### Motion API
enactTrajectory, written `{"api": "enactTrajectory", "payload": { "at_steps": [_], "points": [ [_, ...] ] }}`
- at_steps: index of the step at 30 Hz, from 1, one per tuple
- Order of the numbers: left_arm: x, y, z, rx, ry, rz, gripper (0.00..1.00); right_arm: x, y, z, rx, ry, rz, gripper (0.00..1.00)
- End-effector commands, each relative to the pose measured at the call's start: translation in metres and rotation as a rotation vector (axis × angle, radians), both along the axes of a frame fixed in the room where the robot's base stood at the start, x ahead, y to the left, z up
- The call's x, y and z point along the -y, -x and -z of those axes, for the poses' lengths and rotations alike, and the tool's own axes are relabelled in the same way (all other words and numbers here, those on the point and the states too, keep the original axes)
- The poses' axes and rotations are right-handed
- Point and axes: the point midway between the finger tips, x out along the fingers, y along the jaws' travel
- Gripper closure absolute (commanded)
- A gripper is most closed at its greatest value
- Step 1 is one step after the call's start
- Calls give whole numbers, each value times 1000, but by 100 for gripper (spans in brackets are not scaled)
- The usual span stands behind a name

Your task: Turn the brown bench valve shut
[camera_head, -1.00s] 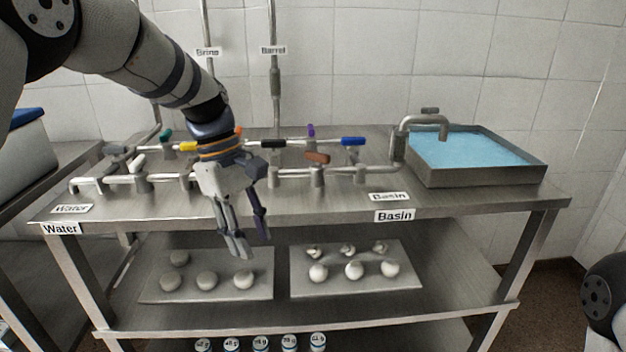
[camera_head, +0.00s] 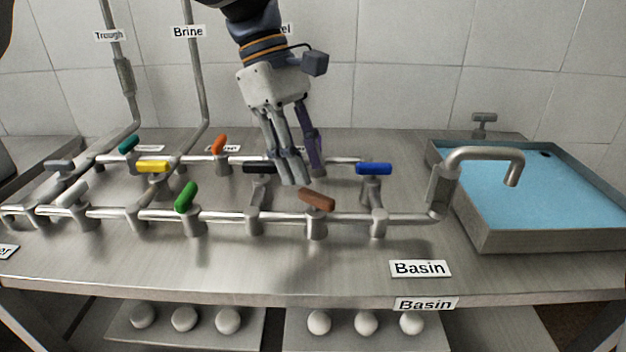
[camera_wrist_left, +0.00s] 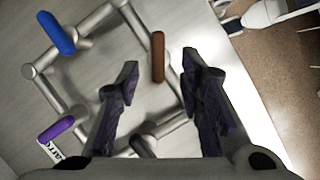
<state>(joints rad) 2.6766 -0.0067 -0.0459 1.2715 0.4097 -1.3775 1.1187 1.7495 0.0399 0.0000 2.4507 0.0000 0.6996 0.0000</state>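The brown bench valve (camera_head: 317,199) sits on the front pipe, left of the blue valve. Its handle is set at a slant to the pipe. My left gripper (camera_head: 302,174) hangs with its fingers pointing down, just above and behind the brown handle in the head view. In the left wrist view the fingers (camera_wrist_left: 163,82) are spread apart and empty. The brown handle (camera_wrist_left: 158,57) shows in the gap ahead of them, with no contact visible. What looks like my right gripper (camera_wrist_left: 230,19) shows small at the top right of the wrist view; its fingers are unclear.
Close by are a blue valve (camera_head: 373,169), a black valve (camera_head: 259,168) and a green valve (camera_head: 186,197). A purple valve (camera_wrist_left: 57,130) shows in the wrist view. The tap (camera_head: 485,157) and water basin (camera_head: 540,190) stand right. The bench front is clear around the Basin label (camera_head: 420,268).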

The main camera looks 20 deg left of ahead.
Motion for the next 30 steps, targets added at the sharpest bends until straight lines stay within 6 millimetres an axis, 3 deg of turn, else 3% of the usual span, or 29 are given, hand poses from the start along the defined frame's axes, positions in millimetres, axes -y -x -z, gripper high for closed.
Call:
{"api": "enactTrajectory", "payload": {
  "at_steps": [6,16,21,30],
  "points": [
    [14,5,34,1,0,1,66,0,-5,-4,20,0,0,60],
    [17,5,42,1,0,1,66,0,-5,-4,20,0,0,60],
    [17,5,42,1,0,1,100,0,-5,-4,20,0,0,60],
    [17,4,42,0,1,12,100,0,-5,-4,19,0,0,60]
  ]
}}
